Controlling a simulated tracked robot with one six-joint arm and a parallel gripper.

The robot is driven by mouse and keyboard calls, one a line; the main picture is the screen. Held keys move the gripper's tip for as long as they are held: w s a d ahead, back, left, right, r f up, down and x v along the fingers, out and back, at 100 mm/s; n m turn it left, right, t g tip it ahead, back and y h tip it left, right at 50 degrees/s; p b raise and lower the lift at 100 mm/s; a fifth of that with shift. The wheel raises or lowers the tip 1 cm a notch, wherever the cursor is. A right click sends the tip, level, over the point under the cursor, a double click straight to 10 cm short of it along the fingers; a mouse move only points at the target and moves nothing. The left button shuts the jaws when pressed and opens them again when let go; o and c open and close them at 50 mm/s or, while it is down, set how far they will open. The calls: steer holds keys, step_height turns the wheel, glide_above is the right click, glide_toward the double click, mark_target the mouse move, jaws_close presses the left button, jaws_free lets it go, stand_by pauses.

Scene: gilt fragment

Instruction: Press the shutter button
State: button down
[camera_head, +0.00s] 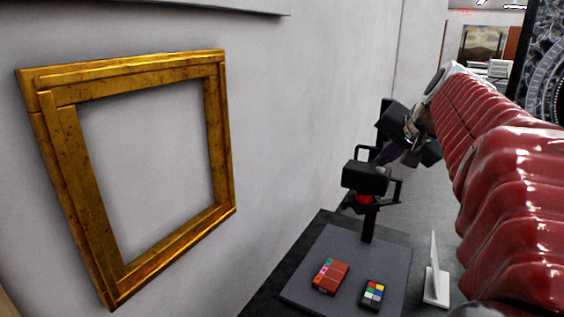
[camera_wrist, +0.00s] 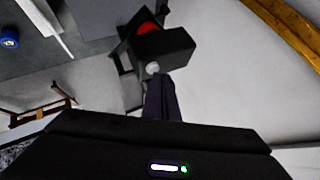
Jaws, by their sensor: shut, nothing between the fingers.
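A black camera-like device (camera_head: 366,178) with side handles and a red part stands on a post above a dark table. In the wrist view the device (camera_wrist: 165,48) shows a red patch and a small pale round button (camera_wrist: 152,68) on its near side; I cannot be sure that it is the shutter button. My gripper (camera_head: 382,163) reaches in from the upper right, just behind the device. In the wrist view my gripper (camera_wrist: 160,80) is shut and empty, its dark purple tips just below the pale button. I cannot tell whether they touch it.
A red box (camera_head: 331,277) and a colour card (camera_head: 373,293) lie on the grey mat (camera_head: 345,253) before the device. A white upright panel (camera_head: 436,275) stands at right. A gold frame (camera_head: 52,140) hangs on the wall at left.

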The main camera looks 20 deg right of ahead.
steer(key=shift+f, duration=0.15)
stand_by(0.3)
steer(key=shift+r, duration=0.8)
step_height(320, 180, up, 5)
stand_by(0.7)
stand_by(0.4)
